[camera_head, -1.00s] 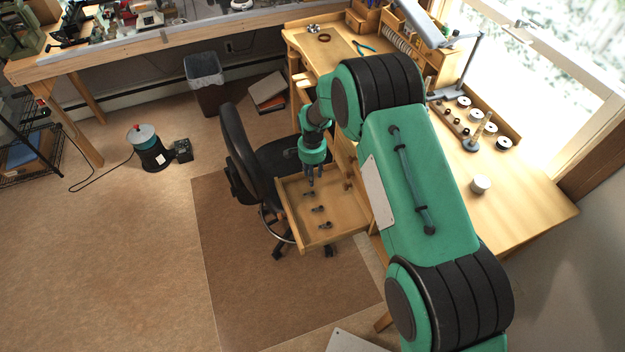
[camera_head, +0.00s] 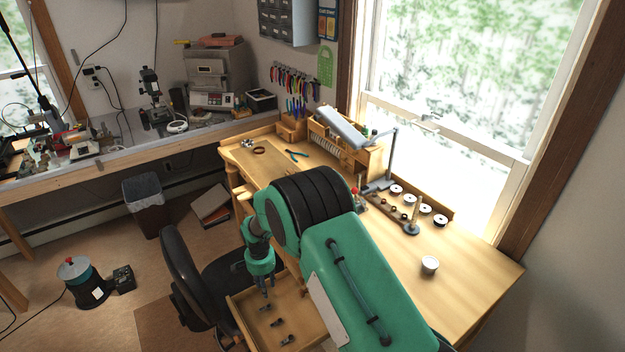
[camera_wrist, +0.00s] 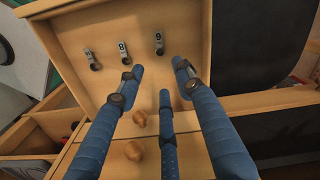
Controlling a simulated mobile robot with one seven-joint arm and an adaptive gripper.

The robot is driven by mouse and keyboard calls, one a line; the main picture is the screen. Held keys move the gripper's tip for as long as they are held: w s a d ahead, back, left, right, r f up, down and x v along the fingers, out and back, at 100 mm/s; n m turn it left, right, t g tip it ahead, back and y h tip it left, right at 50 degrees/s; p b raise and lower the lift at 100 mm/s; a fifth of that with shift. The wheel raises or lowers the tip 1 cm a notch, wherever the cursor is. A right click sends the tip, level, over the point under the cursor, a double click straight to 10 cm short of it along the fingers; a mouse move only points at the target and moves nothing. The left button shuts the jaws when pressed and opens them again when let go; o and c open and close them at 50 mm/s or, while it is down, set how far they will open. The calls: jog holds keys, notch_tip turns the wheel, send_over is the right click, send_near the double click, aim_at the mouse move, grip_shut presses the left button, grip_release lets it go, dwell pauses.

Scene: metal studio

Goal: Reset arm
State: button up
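My gripper (camera_head: 266,287) hangs over the open wooden drawer (camera_head: 303,317) of the workbench. In the wrist view my gripper (camera_wrist: 158,75) shows blue fingers spread apart with nothing between them. The drawer (camera_wrist: 185,25) holds three small dark metal pieces in a row. They are a left piece (camera_wrist: 92,62), a middle piece (camera_wrist: 124,52) and a right piece (camera_wrist: 159,44), beyond the fingertips. The pieces also show in the head view, the nearest one (camera_head: 288,340) close to the bottom edge. Two round wooden knobs (camera_wrist: 139,117) lie partly between the fingers in the wrist view.
A black chair (camera_head: 190,275) stands close left of the drawer. The wooden workbench (camera_head: 465,285) carries a lamp (camera_head: 392,160), spools (camera_head: 440,221) and a small white cup (camera_head: 429,265). A bin (camera_head: 147,200) and a teal-and-black canister (camera_head: 85,283) stand on the floor at left.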

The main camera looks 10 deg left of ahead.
jog(key=shift+r, duration=0.1)
jog(key=w+d+r+t+y+p, duration=0.1)
jog(key=w+d+r, duration=0.15)
jog(key=r, duration=0.85)
jog(key=w+d+r+p, duration=0.2)
jog(key=d+r, duration=0.2)
jog(key=r, duration=0.7)
jog(key=s+d+r+t+b, duration=0.1)
jog(key=d+r, duration=0.9)
jog(key=r, duration=0.1)
jog(key=s+d+r+n+t, duration=0.1)
jog(key=s+d+r, duration=0.5)
jog(key=d, duration=0.2)
jog(key=s+d+r+b, duration=0.1)
jog(key=s+d+r, duration=0.5)
jog(key=d, duration=0.3)
jog(key=s+d+r+n+t, duration=0.1)
jog(key=s+d+r, duration=0.5)
jog(key=d, duration=0.2)
jog(key=s+d, duration=0.5)
jog(key=s, duration=0.4)
jog(key=s+d+t+h+b, duration=0.1)
jog(key=s+d, duration=0.5)
jog(key=s, duration=0.4)
jog(key=shift+f+t, duration=0.3)
jog(key=shift+f, duration=0.1)
